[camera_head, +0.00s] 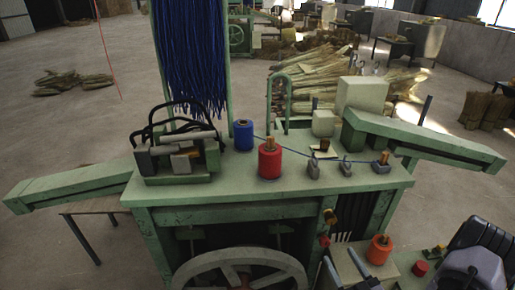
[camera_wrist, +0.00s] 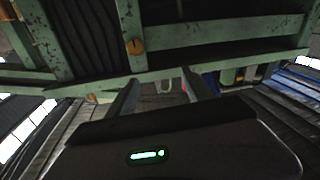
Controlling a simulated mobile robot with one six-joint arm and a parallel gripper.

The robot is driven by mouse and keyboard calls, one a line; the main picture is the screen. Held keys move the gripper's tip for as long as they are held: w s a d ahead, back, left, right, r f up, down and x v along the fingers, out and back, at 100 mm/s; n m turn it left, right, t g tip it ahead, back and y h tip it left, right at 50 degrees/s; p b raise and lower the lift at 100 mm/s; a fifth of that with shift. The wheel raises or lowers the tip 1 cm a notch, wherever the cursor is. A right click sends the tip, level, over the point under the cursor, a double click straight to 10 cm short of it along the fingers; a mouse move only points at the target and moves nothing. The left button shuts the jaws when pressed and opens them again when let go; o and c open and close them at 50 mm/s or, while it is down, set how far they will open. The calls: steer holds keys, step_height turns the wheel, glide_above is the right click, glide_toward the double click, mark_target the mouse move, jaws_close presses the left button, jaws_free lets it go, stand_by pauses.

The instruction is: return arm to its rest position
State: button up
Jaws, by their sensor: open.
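On the table stand a red spool (camera_head: 270,161), a blue spool (camera_head: 243,135) and a clamp unit (camera_head: 178,158). Blue strands (camera_head: 190,55) hang behind. A spoked wheel (camera_head: 240,272) is below the table front. A small red knob (camera_head: 420,268) lies near my arm.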

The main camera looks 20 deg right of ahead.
steer(key=w+a+r+n+g+y+b, duration=0.1)
steer(key=a+r+n+g+y+b, duration=0.25)
steer(key=a+n, duration=0.55)
steer(key=a+n+g+y+b, duration=0.2)
steer(key=a+n+g+y, duration=0.2)
steer(key=a+n+y, duration=0.5)
steer(key=w+a+r+n+g+y+b, duration=0.1)
steer(key=a+r+n+g+y+b, duration=0.3)
steer(key=n, duration=0.8)
steer(key=s+a+f+m+h+b, duration=0.1)
steer(key=s+a+m+h+b, duration=0.1)
steer(key=m, duration=0.9)
steer(key=s+a+f+m+g+h+b, duration=0.1)
steer(key=s+m+h+b, duration=0.4)
steer(key=m, duration=0.7)
steer(key=s+a+f+m+h+b, duration=0.3)
steer(key=s+m+h+b, duration=0.1)
steer(key=m, duration=0.8)
steer(key=shift+h+b, duration=0.45)
steer(key=shift+h, duration=0.7)
